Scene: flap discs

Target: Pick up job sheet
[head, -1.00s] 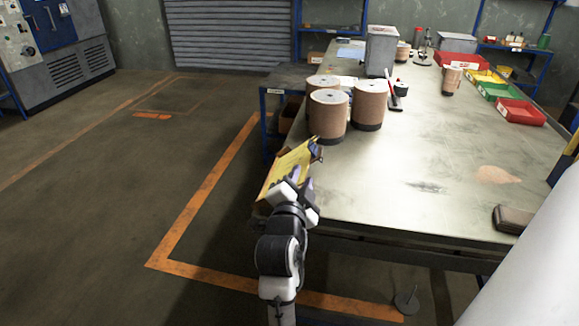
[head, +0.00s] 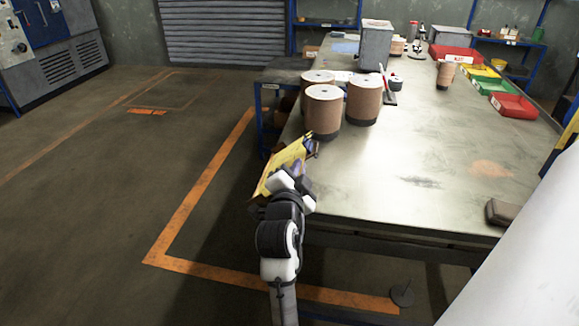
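A yellow sheet, which I take to be the job sheet (head: 283,162), shows at the left edge of the workbench (head: 420,190). It is tilted and juts past the bench edge, with a dark piece at its upper right corner. My gripper (head: 288,180) is at the sheet's lower end and appears shut on it. The fingertips are small and partly hidden, and my wrist covers the sheet's lower part. I cannot tell whether the sheet still touches the bench.
Three brown drums (head: 323,111) stand on the bench just beyond the sheet. A grey bin (head: 376,46), a red-handled tool (head: 387,85) and coloured trays (head: 513,105) are farther back. A brown block (head: 502,213) lies at the front right. The floor to the left is clear.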

